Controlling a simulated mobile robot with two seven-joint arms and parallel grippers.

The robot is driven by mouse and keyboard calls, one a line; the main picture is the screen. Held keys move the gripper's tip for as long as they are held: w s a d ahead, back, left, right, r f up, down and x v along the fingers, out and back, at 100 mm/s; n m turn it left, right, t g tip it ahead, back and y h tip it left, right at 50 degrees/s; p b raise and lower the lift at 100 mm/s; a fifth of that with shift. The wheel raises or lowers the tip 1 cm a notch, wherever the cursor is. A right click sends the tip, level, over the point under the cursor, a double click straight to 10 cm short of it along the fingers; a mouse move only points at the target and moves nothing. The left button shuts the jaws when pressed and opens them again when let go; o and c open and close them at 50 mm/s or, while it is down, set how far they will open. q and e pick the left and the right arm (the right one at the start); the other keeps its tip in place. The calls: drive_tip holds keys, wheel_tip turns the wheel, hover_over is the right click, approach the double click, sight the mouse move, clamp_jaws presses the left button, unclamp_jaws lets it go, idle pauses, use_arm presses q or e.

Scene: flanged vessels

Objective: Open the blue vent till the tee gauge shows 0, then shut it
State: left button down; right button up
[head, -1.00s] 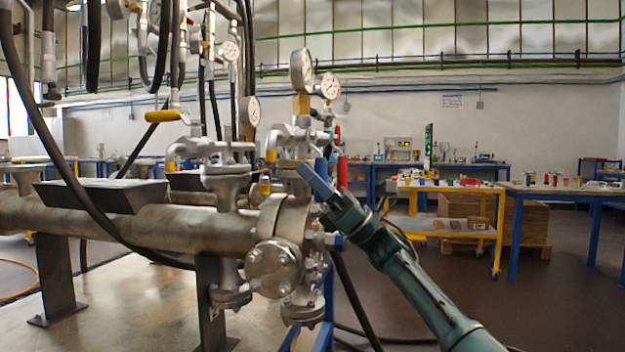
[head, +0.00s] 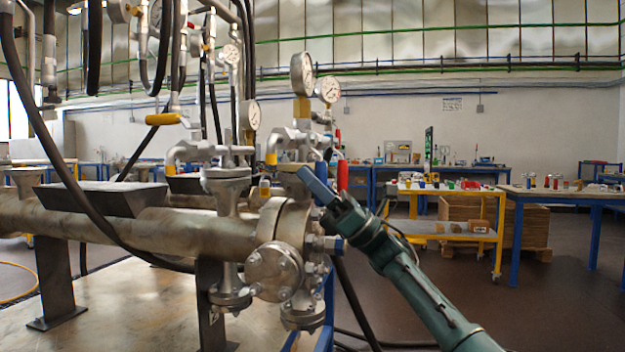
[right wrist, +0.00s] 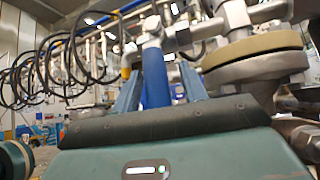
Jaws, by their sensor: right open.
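The blue vent handle (head: 321,167) stands upright on the pipework, partly hidden by my right gripper (head: 316,184). In the right wrist view the blue handle (right wrist: 155,77) rises between the two spread fingers of my right gripper (right wrist: 159,82). The fingers are open, with a gap visible on the handle's left; contact is unclear. A round white gauge (head: 302,73) stands above a yellow-banded stem, with another gauge (head: 329,89) behind it. I cannot tell which is the tee gauge, and the needles are too small to read. My left gripper is not in view.
A red handle (head: 342,174) stands just right of the blue one. A large flanged vessel (head: 130,229) lies to the left, with a yellow lever (head: 164,119) above it. Black hoses hang at the left.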

drive_tip(key=v, duration=1.3)
drive_tip(key=shift+p, duration=0.35)
drive_tip(key=shift+f, duration=0.1)
